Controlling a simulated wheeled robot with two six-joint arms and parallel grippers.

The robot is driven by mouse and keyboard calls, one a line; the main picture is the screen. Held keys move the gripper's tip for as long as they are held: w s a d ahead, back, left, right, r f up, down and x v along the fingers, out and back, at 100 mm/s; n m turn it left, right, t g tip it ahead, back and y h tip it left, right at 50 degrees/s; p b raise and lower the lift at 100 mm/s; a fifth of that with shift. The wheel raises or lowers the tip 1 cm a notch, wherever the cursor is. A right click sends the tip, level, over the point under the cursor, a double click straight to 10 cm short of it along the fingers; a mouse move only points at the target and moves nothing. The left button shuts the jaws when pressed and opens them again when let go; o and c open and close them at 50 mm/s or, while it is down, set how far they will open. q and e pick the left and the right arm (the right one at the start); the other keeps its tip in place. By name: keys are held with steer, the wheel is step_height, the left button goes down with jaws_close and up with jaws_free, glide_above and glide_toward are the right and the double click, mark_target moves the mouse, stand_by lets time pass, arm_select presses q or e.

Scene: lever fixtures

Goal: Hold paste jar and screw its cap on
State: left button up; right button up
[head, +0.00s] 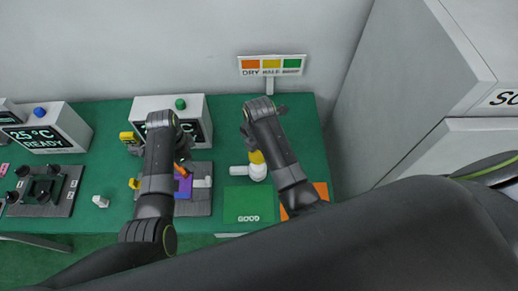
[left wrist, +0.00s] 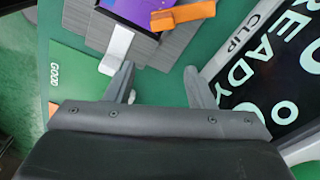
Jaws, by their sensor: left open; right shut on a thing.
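My right gripper (head: 250,138) is shut at the back of the table. A yellow piece (head: 256,157) shows just below it, with a rounded white part (head: 258,171) against it. They look like the paste jar, but the arm hides the grip, and I cannot tell jar from cap. My left gripper (head: 183,152) is partly hidden by its arm in front of the middle device. In the left wrist view its jaws (left wrist: 160,80) are apart with nothing held between them. A small white thing (left wrist: 132,97) peeks out beside one finger.
A grey fixture plate (head: 201,203) carries a purple panel (head: 183,186) and an orange bar (left wrist: 183,15). The middle device (head: 197,108) stands behind it. A green GOOD mat (head: 248,203) and an orange mat (head: 321,191) lie to the right. A white block (head: 101,201) lies left.

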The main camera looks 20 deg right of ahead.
mark_target(231, 170)
arm_select(q)
steer(key=s+d+r+m+g+h, duration=0.1)
steer(key=s+d+m+h, duration=0.2)
steer(key=d+m, duration=0.35)
steer(key=shift+n, duration=0.95)
steer(key=x, duration=0.3)
steer(key=d+x, duration=0.1)
steer(key=x, duration=0.5)
steer(key=shift+d+r, duration=0.15)
steer(key=shift+d, duration=0.25)
steer(key=shift+w+d+f, duration=0.1)
steer(key=shift+d+f, duration=0.35)
steer(key=shift+f, duration=0.75)
steer(key=shift+s, duration=0.2)
steer(key=shift+d, duration=0.1)
jaws_close()
steer(key=shift+f, duration=0.1)
